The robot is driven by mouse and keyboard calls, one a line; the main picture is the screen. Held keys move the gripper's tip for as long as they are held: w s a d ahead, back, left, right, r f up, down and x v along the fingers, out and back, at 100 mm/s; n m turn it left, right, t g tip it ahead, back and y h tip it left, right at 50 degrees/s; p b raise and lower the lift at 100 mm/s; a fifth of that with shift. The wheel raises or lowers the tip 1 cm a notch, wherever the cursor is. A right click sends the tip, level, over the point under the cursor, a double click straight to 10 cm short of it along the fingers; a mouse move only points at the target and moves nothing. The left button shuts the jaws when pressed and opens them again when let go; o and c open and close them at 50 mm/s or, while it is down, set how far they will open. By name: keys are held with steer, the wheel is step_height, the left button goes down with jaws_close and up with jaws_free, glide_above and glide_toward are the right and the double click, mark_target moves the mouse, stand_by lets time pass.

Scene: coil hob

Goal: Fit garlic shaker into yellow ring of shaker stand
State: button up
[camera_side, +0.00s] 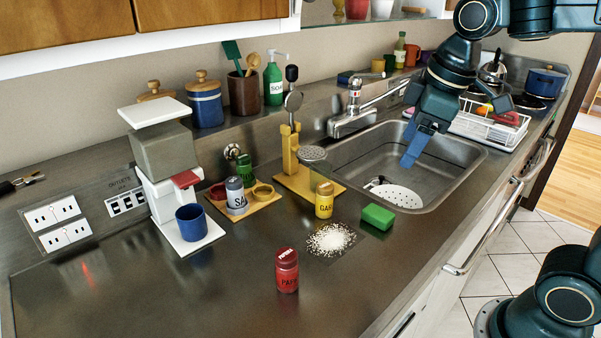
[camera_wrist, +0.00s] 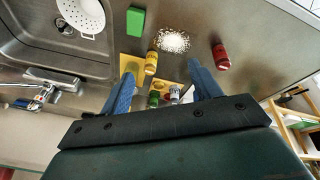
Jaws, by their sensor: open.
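The garlic shaker (camera_side: 324,204), yellow with a brown top, stands upright on the counter by the yellow tool-stand base. It also shows in the wrist view (camera_wrist: 151,65), between my fingers in the picture but apart from them. The shaker stand (camera_side: 256,206) is a low tan board to its left. Its yellow ring (camera_side: 264,190) is empty. A blue-grey salt shaker (camera_side: 236,197) and a green shaker (camera_side: 245,170) stand in other rings; a red ring (camera_side: 217,191) looks empty. My gripper (camera_side: 411,155) is open and empty, raised over the sink area.
A red paprika shaker (camera_side: 287,273) stands at the front. White grains (camera_side: 331,239) and a green sponge (camera_side: 378,217) lie near the garlic shaker. A yellow tool stand (camera_side: 289,152) rises behind it. A coffee machine with a blue mug (camera_side: 191,223) is left. The front-left counter is clear.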

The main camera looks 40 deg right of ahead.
steer(key=w+f+n+g, duration=0.2)
steer(key=w+n, duration=0.2)
steer(key=w, duration=0.5)
steer(key=n+g, duration=0.2)
steer(key=n, duration=0.4)
glide_above(326, 185)
step_height(326, 185, down, 5)
steer(key=shift+f, duration=0.2)
steer(key=shift+f, duration=0.1)
steer(key=shift+f, duration=4.2)
steer(key=shift+a+f, duration=0.1)
steer(key=shift+f, duration=2.5)
